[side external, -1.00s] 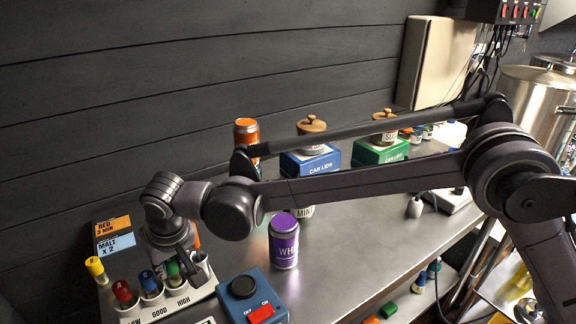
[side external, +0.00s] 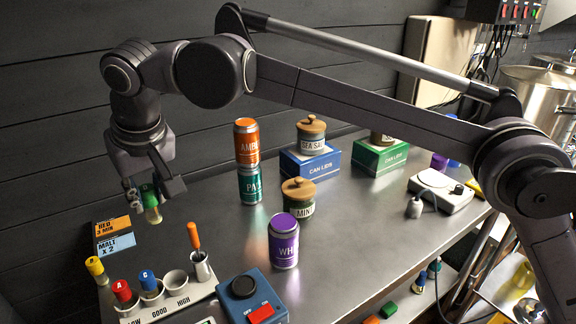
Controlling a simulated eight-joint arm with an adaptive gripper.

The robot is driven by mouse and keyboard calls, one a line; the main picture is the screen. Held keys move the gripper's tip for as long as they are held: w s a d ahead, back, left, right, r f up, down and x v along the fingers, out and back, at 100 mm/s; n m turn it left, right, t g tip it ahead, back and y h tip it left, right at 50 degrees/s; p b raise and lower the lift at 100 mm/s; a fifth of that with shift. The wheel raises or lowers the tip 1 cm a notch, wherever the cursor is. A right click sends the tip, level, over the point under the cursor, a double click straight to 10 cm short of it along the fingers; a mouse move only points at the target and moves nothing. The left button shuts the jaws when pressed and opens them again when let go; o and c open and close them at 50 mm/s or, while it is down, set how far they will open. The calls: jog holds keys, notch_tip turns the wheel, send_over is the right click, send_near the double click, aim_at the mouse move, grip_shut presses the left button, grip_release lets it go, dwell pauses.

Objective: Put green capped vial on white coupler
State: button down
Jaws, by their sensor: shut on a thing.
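My gripper (side external: 155,192) is shut on the green capped vial (side external: 152,213) and holds it in the air at the left, above the white rack. The vial hangs near upright, its green cap between the fingers and its pale lower end showing below. The white rack (side external: 168,303), marked LOW, GOOD and HIGH, stands on the bench below. It holds a red capped vial (side external: 122,290), a blue capped vial (side external: 148,282) and an open empty hole (side external: 176,281). I cannot make out for certain a white coupler; a white device (side external: 440,188) lies at the bench's right.
An orange-handled tool (side external: 194,238) stands upright in a metal cup at the rack's right. A yellow capped vial (side external: 95,267) is at the left. A blue switch box (side external: 252,298), purple can (side external: 283,240), stacked cans (side external: 248,160) and jar (side external: 299,197) stand nearby. The bench's right middle is clear.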

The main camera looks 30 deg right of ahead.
jog(key=shift+r, duration=0.9)
jog(key=w+d+r+m+h, duration=0.1)
jog(key=w+d+r+m, duration=0.15)
jog(key=d, duration=1.25)
jog(key=w+d+r+m+h, duration=0.1)
jog(key=w+d+m, duration=0.15)
jog(key=d, duration=1.25)
jog(key=s+d+m+g+h, duration=0.1)
jog(key=s+d+m, duration=0.15)
jog(key=d, duration=0.85)
jog(key=s+d+m, duration=0.1)
jog(key=s+d, duration=0.3)
jog(key=d, duration=0.7)
jog(key=s+d+f+m+g+h, duration=0.1)
jog(key=s+d+f+m, duration=0.1)
jog(key=s+d, duration=0.6)
jog(key=s+d+f+m+h, duration=0.1)
jog(key=s+d+m, duration=0.2)
jog(key=s+d, duration=0.55)
send_over(417, 201)
notch_tip(417, 201, down, 12)
jog(key=shift+a+f, duration=0.1)
jog(key=shift+f, duration=2.15)
